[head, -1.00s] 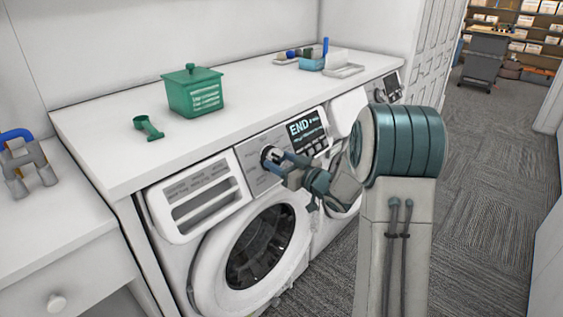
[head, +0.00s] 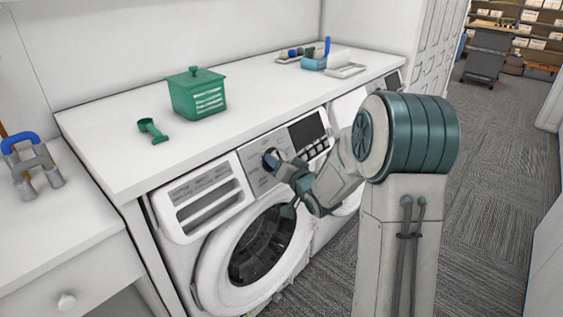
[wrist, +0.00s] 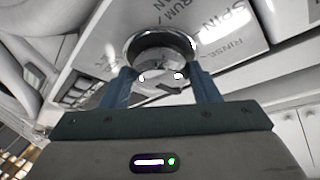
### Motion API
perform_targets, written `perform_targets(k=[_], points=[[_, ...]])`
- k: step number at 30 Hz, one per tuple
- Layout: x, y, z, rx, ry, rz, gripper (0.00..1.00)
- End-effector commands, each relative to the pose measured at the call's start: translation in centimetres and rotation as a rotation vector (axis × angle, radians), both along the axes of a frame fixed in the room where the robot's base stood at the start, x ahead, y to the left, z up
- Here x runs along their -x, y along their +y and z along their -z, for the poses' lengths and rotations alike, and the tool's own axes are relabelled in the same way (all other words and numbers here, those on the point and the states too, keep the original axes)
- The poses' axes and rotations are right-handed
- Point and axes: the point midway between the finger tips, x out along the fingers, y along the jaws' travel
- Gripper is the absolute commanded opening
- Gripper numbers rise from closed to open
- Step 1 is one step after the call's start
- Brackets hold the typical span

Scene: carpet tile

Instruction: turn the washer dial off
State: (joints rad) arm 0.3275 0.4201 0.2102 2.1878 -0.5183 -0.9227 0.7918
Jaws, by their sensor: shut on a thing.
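The washer (head: 245,215) stands under a white counter, its round door closed. Its control panel has a dark, blank display (head: 308,130). The washer dial (head: 268,155) sits left of the display, mostly hidden by my gripper (head: 277,162) in the head view. In the wrist view the dial (wrist: 160,42) is a round knob with a shiny rim, beside printed labels including "SPIN" and "RINSE". My gripper (wrist: 163,84) is shut on the dial, one blue finger at each side.
On the counter stand a green lidded box (head: 198,95), a green scoop (head: 152,130) and a tray (head: 345,70) with small items at the back. A second machine is partly hidden behind my arm. Carpeted floor (head: 490,200) lies open at right.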

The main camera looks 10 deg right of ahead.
Motion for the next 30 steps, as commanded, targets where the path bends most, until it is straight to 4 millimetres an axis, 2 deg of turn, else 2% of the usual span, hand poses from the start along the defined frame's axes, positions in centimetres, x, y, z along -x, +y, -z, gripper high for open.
perform_targets(k=[20, 21, 22, 30], points=[[0.03, 0.02, 0.02, -0.046, 0.035, 0.029, 0.33], [0.03, 0.01, 0.01, -0.046, 0.035, 0.029, 0.67], [0.03, 0.02, 0.00, -0.046, 0.034, 0.030, 0.75], [0.03, 0.03, -0.03, -0.045, 0.033, 0.029, 0.77]])
